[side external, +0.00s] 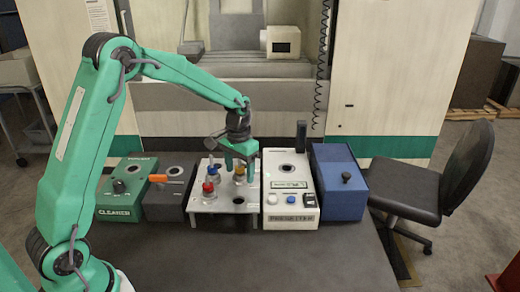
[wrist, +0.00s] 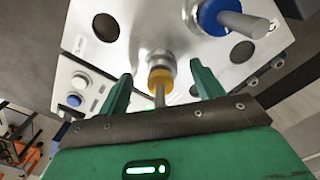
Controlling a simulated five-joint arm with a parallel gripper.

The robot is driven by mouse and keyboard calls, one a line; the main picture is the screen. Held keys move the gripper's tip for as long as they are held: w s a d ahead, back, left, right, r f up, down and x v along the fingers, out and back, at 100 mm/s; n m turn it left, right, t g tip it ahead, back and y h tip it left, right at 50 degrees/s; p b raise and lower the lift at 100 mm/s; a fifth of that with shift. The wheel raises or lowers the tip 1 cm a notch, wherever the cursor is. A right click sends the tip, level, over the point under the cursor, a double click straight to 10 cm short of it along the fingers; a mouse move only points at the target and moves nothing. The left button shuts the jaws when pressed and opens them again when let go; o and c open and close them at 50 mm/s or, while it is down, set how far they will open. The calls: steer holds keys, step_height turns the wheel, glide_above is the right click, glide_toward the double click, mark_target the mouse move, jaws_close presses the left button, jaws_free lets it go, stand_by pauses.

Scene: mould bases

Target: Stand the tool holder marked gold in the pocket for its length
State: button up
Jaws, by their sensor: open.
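The gold-marked tool holder (side external: 239,175) stands in the white metal plate (side external: 222,208), on its right side. In the wrist view the gold band (wrist: 160,77) shows between my two fingers, with its grey shank pointing toward me. My gripper (side external: 239,157) is open above the gold holder, pointing down; in the wrist view its fingers (wrist: 162,85) lie either side with gaps. A blue-marked holder (side external: 212,171) and a red-marked holder (side external: 208,188) stand in the plate to the left. Empty round pockets (wrist: 106,28) show in the plate. My fingers partly hide the gold holder's top.
A white presetter box (side external: 290,215) with a round opening and an upright dark post stands right of the plate. A blue box (side external: 338,185) is beyond it. A dark box (side external: 166,205) with an orange handle (side external: 158,178) and a green cleaner (side external: 125,190) stand left. The front table is clear.

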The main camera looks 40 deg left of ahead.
steer(key=shift+r, duration=3.4)
